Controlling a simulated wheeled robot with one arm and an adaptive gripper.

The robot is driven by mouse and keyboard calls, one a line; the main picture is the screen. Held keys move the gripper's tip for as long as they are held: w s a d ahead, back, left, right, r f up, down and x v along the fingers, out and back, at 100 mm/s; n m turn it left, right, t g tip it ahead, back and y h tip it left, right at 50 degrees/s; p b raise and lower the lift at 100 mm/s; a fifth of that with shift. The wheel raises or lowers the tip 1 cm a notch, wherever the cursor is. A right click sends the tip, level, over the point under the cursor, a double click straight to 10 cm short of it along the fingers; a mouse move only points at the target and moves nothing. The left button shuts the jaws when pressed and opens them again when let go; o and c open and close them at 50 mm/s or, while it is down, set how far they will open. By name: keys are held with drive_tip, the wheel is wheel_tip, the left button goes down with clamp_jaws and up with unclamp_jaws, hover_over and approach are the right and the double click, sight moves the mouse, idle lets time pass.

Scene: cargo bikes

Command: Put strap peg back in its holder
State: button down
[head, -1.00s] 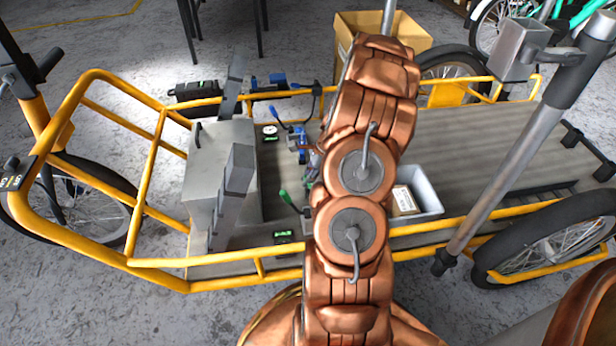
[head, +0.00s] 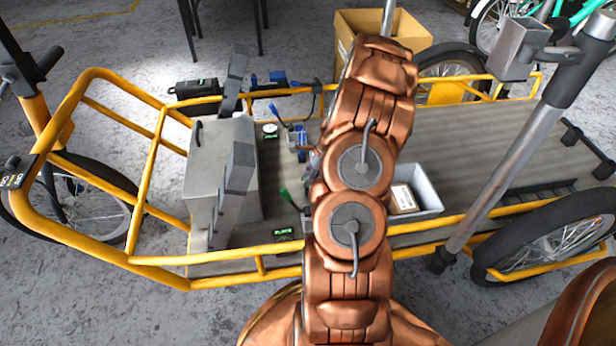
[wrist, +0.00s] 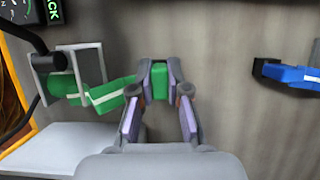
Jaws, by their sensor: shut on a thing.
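In the wrist view my gripper (wrist: 160,84) is shut on a green peg (wrist: 160,72), held between its grey and purple fingertips. A green strap (wrist: 113,95) with a white stripe lies just left of the fingers and runs to a grey open-frame holder (wrist: 80,68). Whether strap and held peg are joined cannot be told. Part of the green strap also shows beside the arm in the head view (head: 284,196). My copper arm hides most of the gripper there.
A blue piece with a dark end (wrist: 292,74) is at the right in the wrist view. The yellow-framed cargo bike bed (head: 470,145) holds a grey box (head: 215,165) and a pale bin (head: 428,188). A slanted metal post (head: 510,160) stands right of the arm.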

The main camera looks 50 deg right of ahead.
drive_tip(key=shift+f+p, duration=0.3)
drive_tip(key=shift+f, duration=0.65)
idle(0.4)
drive_tip(key=c, duration=1.1)
unclamp_jaws()
drive_tip(key=shift+o, duration=0.2)
drive_tip(key=v, duration=1.2)
